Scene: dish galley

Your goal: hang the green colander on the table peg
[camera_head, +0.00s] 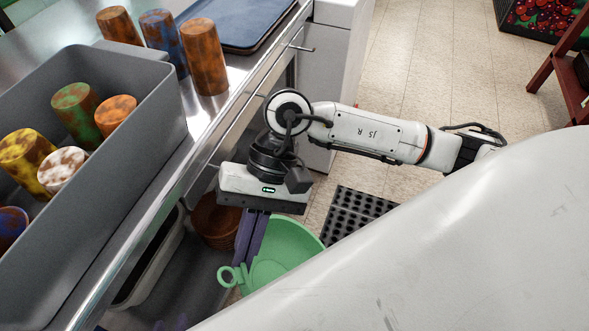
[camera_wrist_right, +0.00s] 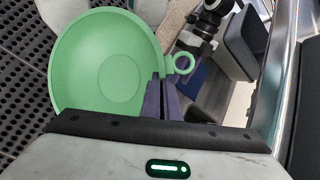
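The green colander (camera_head: 283,252) hangs below the counter edge, at the lower middle of the head view. It has a ring handle (camera_head: 229,277) on its left side. My right gripper (camera_head: 246,262) is shut on its rim beside the ring. In the right wrist view the colander (camera_wrist_right: 92,58) shows its bowl face, with the ring (camera_wrist_right: 181,63) right of the purple fingers (camera_wrist_right: 160,98). Only the purple fingertips of my left gripper (camera_head: 170,325) show at the bottom edge of the head view, apart and empty. I cannot make out the table peg.
A grey bin (camera_head: 120,190) with several patterned cups stands on the steel counter (camera_head: 212,112). More cups (camera_head: 204,57) and a blue tray (camera_head: 235,22) stand behind it. Below are a brown basket (camera_head: 213,222) and a black perforated floor mat (camera_head: 355,212).

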